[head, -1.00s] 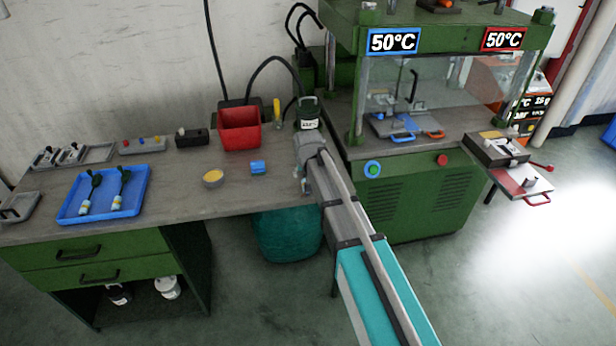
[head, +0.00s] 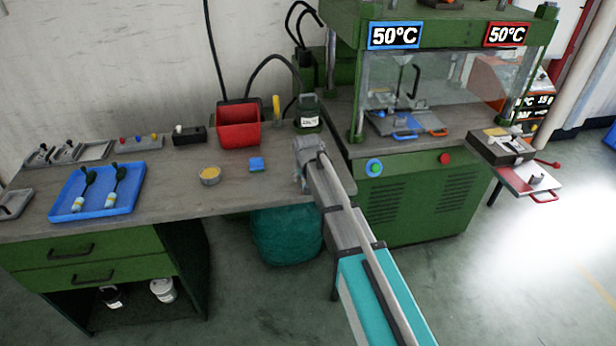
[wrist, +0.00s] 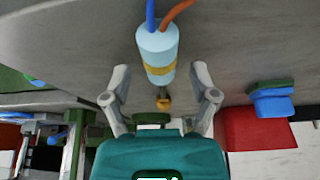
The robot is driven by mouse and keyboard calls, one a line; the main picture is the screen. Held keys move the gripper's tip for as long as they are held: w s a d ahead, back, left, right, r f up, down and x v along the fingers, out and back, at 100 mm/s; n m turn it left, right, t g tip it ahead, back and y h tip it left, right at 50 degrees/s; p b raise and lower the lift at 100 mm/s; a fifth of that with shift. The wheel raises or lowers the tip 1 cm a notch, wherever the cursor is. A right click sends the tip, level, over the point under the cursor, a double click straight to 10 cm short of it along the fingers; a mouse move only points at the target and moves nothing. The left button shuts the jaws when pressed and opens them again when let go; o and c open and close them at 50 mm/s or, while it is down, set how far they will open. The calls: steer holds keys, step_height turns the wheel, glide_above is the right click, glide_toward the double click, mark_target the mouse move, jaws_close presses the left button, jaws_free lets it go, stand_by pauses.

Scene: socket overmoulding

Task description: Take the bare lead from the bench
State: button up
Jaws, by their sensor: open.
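In the wrist view the bare lead (wrist: 157,52) is a pale blue cylinder with a yellow band. A blue and an orange wire leave one end, and a small brass tip is at the other. It appears between the fingers of my gripper (wrist: 160,72), with a visible gap on each side. The fingers are spread and hold nothing. In the head view my gripper (head: 307,158) is over the right end of the bench (head: 225,183). I cannot make out the lead there, where my arm covers that part of the bench.
A blue tray (head: 130,208) holds two leads. The green press (head: 410,200) stands close on the right.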

stand_by(0.6)
jaws_close()
